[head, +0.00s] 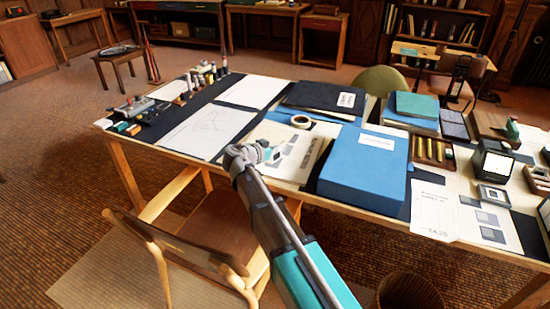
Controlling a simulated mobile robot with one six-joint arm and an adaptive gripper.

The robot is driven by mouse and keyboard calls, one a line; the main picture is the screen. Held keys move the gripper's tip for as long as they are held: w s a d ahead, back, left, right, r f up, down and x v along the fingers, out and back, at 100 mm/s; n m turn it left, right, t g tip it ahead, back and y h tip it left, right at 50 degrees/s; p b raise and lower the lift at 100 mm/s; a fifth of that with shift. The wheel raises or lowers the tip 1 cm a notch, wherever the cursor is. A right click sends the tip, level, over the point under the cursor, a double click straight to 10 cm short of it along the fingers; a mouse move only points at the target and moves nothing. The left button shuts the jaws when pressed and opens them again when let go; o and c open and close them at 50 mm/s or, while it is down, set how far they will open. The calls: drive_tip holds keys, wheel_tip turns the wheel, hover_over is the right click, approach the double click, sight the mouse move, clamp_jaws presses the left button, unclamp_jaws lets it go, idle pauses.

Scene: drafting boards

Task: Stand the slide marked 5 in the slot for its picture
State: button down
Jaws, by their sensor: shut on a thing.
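My gripper (268,155) is over the pale sheet with grey squares (311,148), at the middle of the drafting table. It is shut on a small pale-and-dark piece, seemingly a slide (276,156), mostly hidden by the jaws. I cannot read any number on it. A second white sheet with printed text and grey picture squares (467,217) lies at the table's front right. Whether the squares on either sheet are slots is too small to tell. A small framed piece (494,196) lies above that sheet.
A large blue box (366,165) stands just right of my gripper. A tape roll (300,121) lies behind it. A wooden tray (433,152), a lit viewer (492,161) and teal books (416,107) crowd the right. A chair (215,225) stands in front.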

drive_tip(key=shift+f, duration=0.1)
drive_tip(key=shift+w+a+f+b, duration=0.2)
drive_tip(key=shift+w+f+b, duration=0.2)
drive_tip(key=shift+f+b, duration=0.2)
wheel_tip(320, 180, down, 3)
drive_tip(key=b, duration=0.3)
drive_tip(key=shift+r, duration=0.15)
drive_tip(key=c, duration=0.8)
unclamp_jaws()
